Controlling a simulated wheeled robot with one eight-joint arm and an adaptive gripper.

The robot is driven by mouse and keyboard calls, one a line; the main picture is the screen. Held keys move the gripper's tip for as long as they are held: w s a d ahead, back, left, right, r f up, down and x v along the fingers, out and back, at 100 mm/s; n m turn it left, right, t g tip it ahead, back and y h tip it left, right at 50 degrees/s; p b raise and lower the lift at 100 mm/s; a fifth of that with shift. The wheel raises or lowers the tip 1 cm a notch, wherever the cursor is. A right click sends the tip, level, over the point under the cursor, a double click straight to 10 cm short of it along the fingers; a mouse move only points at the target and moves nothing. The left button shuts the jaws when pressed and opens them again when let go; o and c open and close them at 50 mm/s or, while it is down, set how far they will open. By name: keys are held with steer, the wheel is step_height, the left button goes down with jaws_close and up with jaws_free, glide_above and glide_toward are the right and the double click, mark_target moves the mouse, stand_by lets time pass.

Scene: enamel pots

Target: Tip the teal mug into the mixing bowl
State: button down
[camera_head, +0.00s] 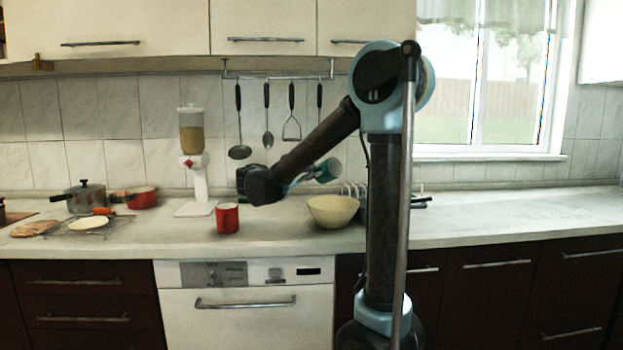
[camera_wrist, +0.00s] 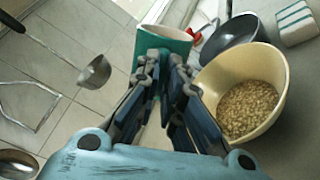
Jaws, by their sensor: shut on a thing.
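The teal mug (camera_head: 328,170) is held in the air beside and above the cream mixing bowl (camera_head: 333,211), and looks tilted. My gripper (camera_head: 308,177) is shut on it. In the wrist view the fingers (camera_wrist: 165,75) close on the teal mug (camera_wrist: 166,38), whose teal wall and pale part show between and beyond them. The mixing bowl (camera_wrist: 279,78) lies to the right of the fingers there, with pale grainy stuff (camera_wrist: 247,108) inside. I cannot tell whether anything is left in the mug.
A red mug (camera_head: 228,219) stands on the counter left of the bowl. A dispenser (camera_head: 195,160) stands behind it. A dark pan (camera_wrist: 232,40) and a striped block (camera_wrist: 297,22) are near the bowl. Utensils (camera_head: 240,151) hang on the wall. Counter to the right is clear.

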step_height(320, 180, up, 6)
steer(key=n, duration=1.2)
steer(key=shift+n, duration=0.4)
steer(key=shift+f, duration=0.1)
